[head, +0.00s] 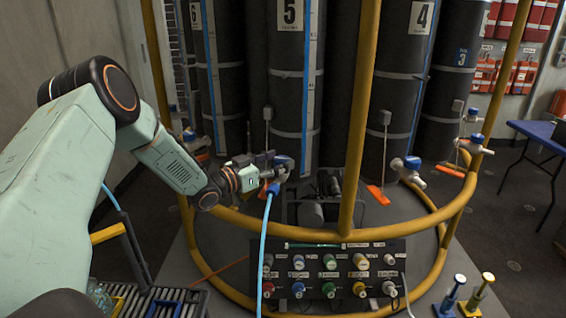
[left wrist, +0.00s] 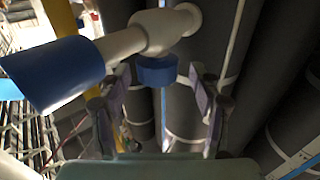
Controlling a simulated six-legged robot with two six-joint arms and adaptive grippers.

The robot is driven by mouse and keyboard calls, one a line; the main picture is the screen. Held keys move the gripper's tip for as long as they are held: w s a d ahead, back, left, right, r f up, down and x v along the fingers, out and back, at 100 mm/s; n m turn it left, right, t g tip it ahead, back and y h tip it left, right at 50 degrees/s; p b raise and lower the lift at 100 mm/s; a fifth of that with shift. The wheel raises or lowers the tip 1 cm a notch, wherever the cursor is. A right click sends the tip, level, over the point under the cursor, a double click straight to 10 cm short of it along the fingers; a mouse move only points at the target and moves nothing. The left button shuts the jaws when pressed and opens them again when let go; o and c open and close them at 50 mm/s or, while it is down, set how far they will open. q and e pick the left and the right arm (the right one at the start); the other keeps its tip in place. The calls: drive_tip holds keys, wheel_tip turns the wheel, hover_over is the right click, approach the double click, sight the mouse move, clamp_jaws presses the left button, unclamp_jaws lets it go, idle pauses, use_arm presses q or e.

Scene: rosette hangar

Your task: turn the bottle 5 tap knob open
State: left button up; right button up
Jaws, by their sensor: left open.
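Bottle 5 (head: 290,60) is a tall dark cylinder with a white number plate, standing behind a yellow rail. Its tap has a blue knob (head: 283,162) at the rail. My left gripper (head: 266,165) is at this tap, its fingers partly hidden among the fittings. In the left wrist view, the blue knob (left wrist: 157,71) lies between the two open fingers (left wrist: 160,88), with a visible gap on the right side. Whether the left finger touches it I cannot tell. The white tap body (left wrist: 150,33) crosses above the knob to a large blue fitting (left wrist: 52,75). My right gripper is not in view.
A yellow tube frame (head: 362,120) surrounds several dark bottles. A light-blue hose (head: 264,240) hangs below the tap. Another blue-knobbed tap (head: 412,162) is further right. A panel of coloured knobs (head: 328,275) stands low in front. A blue table (head: 540,132) is at the right.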

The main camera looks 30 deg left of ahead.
use_arm(q)
drive_tip(key=shift+w+d, duration=0.3)
drive_tip(key=shift+w, duration=0.3)
drive_tip(key=shift+w+d+r, duration=0.1)
drive_tip(key=shift+w+d, duration=0.1)
drive_tip(key=shift+w, duration=0.1)
drive_tip(key=shift+s, duration=0.1)
drive_tip(key=shift+a, duration=0.15)
drive_tip(key=shift+w, duration=0.2)
drive_tip(key=c, duration=0.4)
drive_tip(key=shift+s, duration=0.1)
drive_tip(key=c, duration=0.8)
